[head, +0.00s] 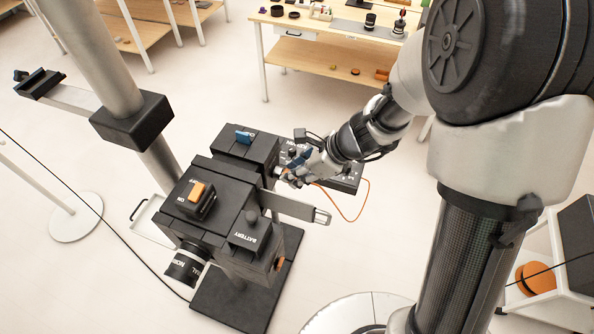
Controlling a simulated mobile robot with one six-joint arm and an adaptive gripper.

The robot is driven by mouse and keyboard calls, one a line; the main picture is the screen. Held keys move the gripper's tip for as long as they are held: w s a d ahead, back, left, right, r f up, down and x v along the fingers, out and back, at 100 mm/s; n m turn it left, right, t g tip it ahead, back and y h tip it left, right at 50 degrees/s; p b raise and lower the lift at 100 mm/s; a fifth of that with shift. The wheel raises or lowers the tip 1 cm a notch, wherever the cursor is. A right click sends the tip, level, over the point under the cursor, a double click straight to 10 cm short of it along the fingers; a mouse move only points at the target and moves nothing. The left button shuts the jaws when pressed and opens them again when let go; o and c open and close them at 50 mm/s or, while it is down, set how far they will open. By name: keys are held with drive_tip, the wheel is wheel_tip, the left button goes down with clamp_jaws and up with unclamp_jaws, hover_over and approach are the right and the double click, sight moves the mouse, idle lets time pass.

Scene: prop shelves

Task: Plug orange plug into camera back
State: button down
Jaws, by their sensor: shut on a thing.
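The camera (225,205) is a large black boxy prop on a dark stand, with its lens (187,264) at the lower left. Its back end faces my gripper (291,176), at the upper right of the body. My gripper is shut on the plug at the camera's back; the fingers hide most of the plug. A thin orange cable (362,207) loops down from beside the gripper. I cannot tell whether the plug is in a socket or only close to it.
A silver-ended flat bar (300,207) sticks out of the camera below my gripper. A black panel with knobs (343,177) lies behind the gripper. A grey post (115,70) stands at left. A wooden shelf table (335,50) stands at the back. Open floor lies between.

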drive_tip(key=shift+a+r, duration=0.1)
drive_tip(key=shift+a, duration=0.1)
idle(0.7)
drive_tip(key=c, duration=1.8)
unclamp_jaws()
drive_tip(key=shift+o, duration=1.2)
drive_tip(key=shift+w+a, duration=0.1)
drive_tip(key=shift+a, duration=0.05)
drive_tip(key=o, duration=0.3)
drive_tip(key=v, duration=1.2)
